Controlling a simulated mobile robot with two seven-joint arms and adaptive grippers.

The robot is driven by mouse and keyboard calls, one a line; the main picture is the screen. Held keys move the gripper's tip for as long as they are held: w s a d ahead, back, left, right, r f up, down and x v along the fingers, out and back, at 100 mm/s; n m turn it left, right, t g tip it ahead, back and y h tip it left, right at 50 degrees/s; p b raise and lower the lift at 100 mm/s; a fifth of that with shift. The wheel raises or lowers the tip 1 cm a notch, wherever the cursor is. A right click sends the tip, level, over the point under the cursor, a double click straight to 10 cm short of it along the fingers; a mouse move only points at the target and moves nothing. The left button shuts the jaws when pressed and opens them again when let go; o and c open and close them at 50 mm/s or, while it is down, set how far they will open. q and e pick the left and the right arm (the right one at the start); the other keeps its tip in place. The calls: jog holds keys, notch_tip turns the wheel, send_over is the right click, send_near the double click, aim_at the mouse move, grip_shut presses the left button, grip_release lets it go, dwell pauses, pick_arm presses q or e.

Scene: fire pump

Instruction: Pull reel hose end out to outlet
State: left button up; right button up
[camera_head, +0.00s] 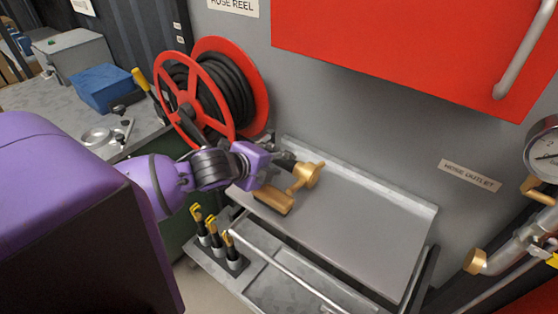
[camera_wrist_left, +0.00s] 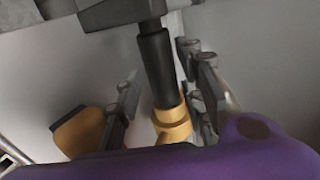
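The hose end is a brass coupling (camera_head: 310,175) on a short black hose piece, over the back left of the grey metal shelf. My left gripper (camera_head: 284,172) is right at it. In the left wrist view the brass coupling (camera_wrist_left: 172,122) and black hose lie between the two fingers of my left gripper (camera_wrist_left: 165,100). A gap shows on the left side, so the fingers look open around it; contact on the right is unclear. The red hose reel (camera_head: 205,90) with black hose is on the wall behind. The hose outlet (camera_head: 476,262) has a brass end at right. My right gripper is not in view.
A brass-brown block (camera_head: 273,200) lies on the shelf (camera_head: 350,220) beside the gripper; the shelf's right part is bare. A red cabinet (camera_head: 410,50) overhangs it. Several yellow-black tools (camera_head: 213,235) stand in front. A blue box (camera_head: 103,87) is on the left bench.

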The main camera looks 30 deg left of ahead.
pick_arm(q)
jog(key=shift+x, duration=1)
jog(key=shift+c, duration=0.5)
grip_shut()
